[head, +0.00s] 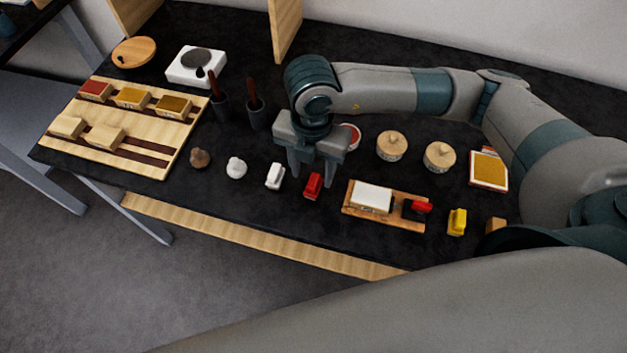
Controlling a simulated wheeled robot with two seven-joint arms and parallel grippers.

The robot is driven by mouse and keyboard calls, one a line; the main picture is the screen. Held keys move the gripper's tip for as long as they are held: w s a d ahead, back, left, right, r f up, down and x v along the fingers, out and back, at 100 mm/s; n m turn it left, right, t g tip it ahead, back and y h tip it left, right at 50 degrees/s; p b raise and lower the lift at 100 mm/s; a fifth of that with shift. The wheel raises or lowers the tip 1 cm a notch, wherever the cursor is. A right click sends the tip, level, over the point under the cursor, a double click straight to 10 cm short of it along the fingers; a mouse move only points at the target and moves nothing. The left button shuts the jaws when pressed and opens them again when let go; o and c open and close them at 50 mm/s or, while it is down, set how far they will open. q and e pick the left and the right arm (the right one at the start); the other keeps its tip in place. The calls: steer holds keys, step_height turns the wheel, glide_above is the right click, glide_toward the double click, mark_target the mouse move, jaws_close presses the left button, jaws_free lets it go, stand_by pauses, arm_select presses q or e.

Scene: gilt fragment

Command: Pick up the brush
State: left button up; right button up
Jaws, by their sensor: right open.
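Two dark cups stand upright left of centre, each with a reddish-brown handle sticking up: a left handle (214,83) and a right handle (251,88). They look like brush or tool handles. Their lower ends are hidden in the cups, so I cannot tell which one is the brush. My right gripper (311,173) points down over the middle of the table, to the right of and in front of both cups. My left gripper is not in view.
The black table (270,222) holds a wooden board (138,137) with several blocks, a white device (197,65), small white and brown pieces, a wooden tray (391,219), two lidded round pots (391,145), and a yellow object (457,222). A wooden panel (285,27) stands behind.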

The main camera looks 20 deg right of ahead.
mark_target(313, 182)
steer(key=shift+f, duration=0.45)
steer(key=shift+f+p, duration=0.5)
steer(key=shift+p, duration=0.1)
step_height(313, 182, down, 3)
steer(key=shift+w+d+p, duration=0.1)
steer(key=shift+p, duration=0.7)
steer(key=shift+f, duration=0.6)
steer(key=c, duration=1.1)
